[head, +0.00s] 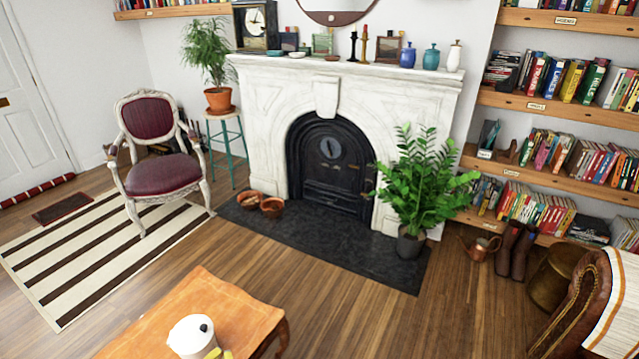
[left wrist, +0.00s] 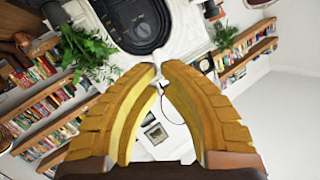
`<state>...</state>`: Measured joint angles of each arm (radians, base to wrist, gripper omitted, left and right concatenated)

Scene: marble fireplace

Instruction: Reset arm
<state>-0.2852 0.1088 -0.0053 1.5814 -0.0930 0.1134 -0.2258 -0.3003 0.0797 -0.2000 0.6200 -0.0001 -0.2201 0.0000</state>
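The task names no object. My left gripper (left wrist: 159,70) shows in the left wrist view. Its two yellow ribbed fingers bow outward at the base and their tips come together, with no held thing visible. It faces the fireplace, which shows upside down there. A small yellow piece at the bottom edge of the head view may be a gripper fingertip; I cannot tell which one. My right gripper cannot be made out.
A wooden table (head: 215,298) stands in front, with a white rounded thing (head: 190,338) with a black spot over it. Beyond are a white fireplace (head: 262,130), a potted plant (head: 425,190), a red armchair (head: 160,172) and bookshelves (head: 560,170). The middle floor is clear.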

